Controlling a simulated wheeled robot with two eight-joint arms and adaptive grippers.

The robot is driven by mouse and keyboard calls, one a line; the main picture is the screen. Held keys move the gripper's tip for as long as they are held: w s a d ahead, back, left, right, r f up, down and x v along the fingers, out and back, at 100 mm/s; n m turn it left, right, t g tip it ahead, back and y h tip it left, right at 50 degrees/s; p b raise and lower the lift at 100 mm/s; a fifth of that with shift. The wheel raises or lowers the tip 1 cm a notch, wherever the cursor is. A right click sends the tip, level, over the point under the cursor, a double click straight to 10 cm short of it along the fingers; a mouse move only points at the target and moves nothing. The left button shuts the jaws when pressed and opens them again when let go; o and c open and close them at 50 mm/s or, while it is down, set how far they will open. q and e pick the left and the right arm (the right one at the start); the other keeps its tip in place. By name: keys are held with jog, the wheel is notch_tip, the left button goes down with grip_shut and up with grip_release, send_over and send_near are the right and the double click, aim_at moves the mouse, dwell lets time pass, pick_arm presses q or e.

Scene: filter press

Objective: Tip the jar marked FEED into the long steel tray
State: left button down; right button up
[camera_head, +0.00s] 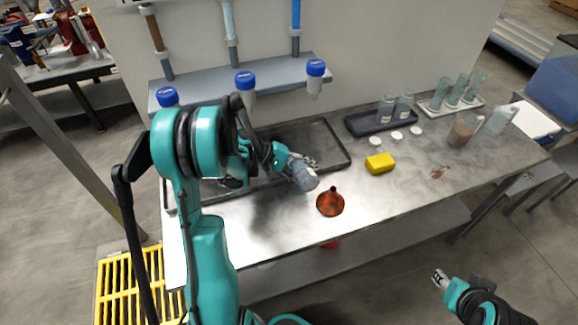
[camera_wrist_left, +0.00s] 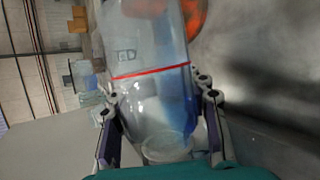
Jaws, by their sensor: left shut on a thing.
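My left gripper (camera_head: 297,163) is shut on a clear jar (camera_head: 304,177), which it holds tilted above the bench at the tray's front right. In the left wrist view the jar (camera_wrist_left: 150,75) shows a red line and the letters "ED"; the rest of its marking is hidden. How full it is cannot be made out. The long steel tray (camera_head: 322,140) is dark and shallow and lies behind my left arm, which hides much of it. My right gripper (camera_head: 440,279) is low at the right, off the bench front, with no object seen in it; its opening is unclear.
An orange funnel (camera_head: 330,203) stands just right of the jar. Blue-capped tubes (camera_head: 245,80) hang from a shelf behind.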

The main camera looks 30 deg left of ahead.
pick_arm(q)
jog(key=shift+d+r, duration=0.1)
jog(key=shift+f+n+h+b, duration=0.3)
jog(key=shift+n+h+b, duration=0.4)
jog(key=shift+b, duration=0.55)
jog(key=shift+g, duration=0.3)
